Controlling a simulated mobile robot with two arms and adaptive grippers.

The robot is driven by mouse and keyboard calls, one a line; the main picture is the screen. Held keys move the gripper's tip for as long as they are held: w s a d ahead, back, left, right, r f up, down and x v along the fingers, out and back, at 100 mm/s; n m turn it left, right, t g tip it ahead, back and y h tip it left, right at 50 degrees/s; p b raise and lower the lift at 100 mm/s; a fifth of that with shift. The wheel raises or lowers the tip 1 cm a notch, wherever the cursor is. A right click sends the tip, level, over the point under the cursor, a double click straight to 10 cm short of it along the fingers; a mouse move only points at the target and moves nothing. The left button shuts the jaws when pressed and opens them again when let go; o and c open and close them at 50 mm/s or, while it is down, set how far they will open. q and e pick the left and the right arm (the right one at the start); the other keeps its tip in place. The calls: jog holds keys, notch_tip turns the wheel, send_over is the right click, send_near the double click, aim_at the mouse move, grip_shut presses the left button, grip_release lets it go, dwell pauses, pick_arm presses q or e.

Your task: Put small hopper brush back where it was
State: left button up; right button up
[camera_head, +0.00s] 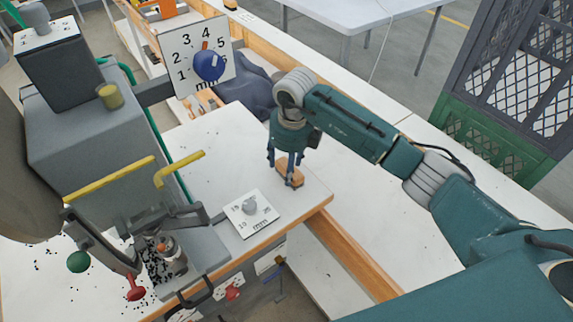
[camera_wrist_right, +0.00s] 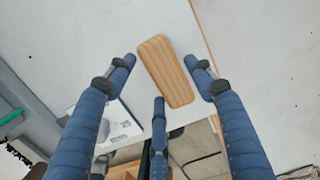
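The small hopper brush, seen as a tan wooden block (camera_head: 290,172), lies on the white bench top near its right front corner. In the right wrist view the block (camera_wrist_right: 166,72) lies between the fingers, with gaps visible on both sides. Its bristles are not visible. My right gripper (camera_head: 288,165) points down over it, with its blue fingers spread apart. In the right wrist view the gripper (camera_wrist_right: 160,80) looks open and empty. I cannot tell whether a fingertip touches the block. My left gripper is not in view.
The grey eyelet press (camera_head: 85,130) with yellow handles stands left. A dial plate (camera_head: 190,60) is behind, and a smaller mm dial plate (camera_head: 238,222) lies left of the brush. Black eyelets are scattered by the press base. The bench edge (camera_head: 300,215) is close to the brush.

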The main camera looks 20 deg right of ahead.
jog(key=shift+o, duration=0.2)
jog(key=shift+r, duration=0.15)
notch_tip(320, 180, up, 12)
jog(key=s+b, duration=0.1)
jog(key=b, duration=0.1)
jog(key=shift+s+d, duration=0.2)
jog(key=shift+d, duration=0.05)
dwell(0.3)
